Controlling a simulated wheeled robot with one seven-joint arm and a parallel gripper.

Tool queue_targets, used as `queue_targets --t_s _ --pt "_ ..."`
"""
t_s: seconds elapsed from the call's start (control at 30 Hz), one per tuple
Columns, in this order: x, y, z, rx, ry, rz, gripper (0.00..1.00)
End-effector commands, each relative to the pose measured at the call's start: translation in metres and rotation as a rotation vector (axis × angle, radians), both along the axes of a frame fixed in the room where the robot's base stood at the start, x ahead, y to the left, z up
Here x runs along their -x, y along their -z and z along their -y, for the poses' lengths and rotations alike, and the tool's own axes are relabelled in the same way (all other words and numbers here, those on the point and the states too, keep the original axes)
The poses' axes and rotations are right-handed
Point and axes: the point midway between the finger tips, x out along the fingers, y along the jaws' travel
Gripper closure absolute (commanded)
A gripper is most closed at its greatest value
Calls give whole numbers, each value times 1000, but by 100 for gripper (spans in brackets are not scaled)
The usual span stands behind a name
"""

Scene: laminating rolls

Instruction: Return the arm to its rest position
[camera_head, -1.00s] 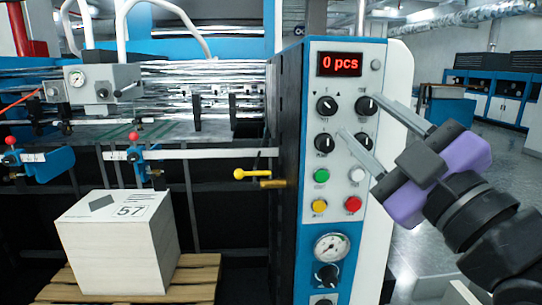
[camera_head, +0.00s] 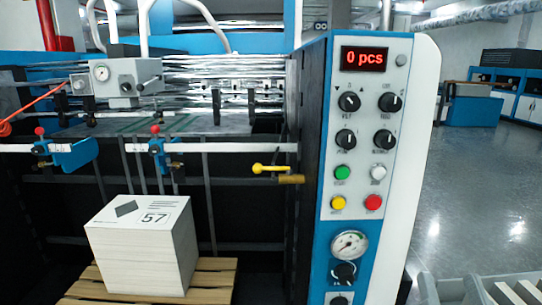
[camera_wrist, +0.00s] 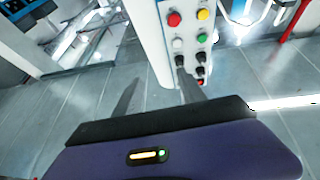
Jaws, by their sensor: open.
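My gripper (camera_wrist: 158,92) shows only in the wrist view, at the bottom middle. Its purple body and two grey fingers are visible, with the fingers apart and nothing between them. Beyond the fingers stands the white control panel (camera_head: 364,215) with its buttons and knobs; it also shows in the wrist view (camera_wrist: 155,45). I cannot tell the exact distance between fingers and panel. The arm and gripper are out of the head view.
The laminating machine (camera_head: 215,120) fills the left and middle. A block of paper marked 57 (camera_head: 140,245) sits on a wooden pallet (camera_head: 215,280) at lower left. Open grey floor (camera_head: 475,190) lies right of the panel. A grey slatted thing (camera_head: 480,287) is at lower right.

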Motion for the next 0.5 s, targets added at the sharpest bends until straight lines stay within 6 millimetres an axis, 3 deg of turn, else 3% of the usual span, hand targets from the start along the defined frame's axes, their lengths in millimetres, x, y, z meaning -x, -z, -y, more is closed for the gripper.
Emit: queue_targets --t_s 0.03,0.1,0.5 --pt "12 21 -2 -20 -2 -36 52" --pt "28 44 -4 -43 -3 -71 52" --pt "140 155 -20 -80 -32 -347 52"
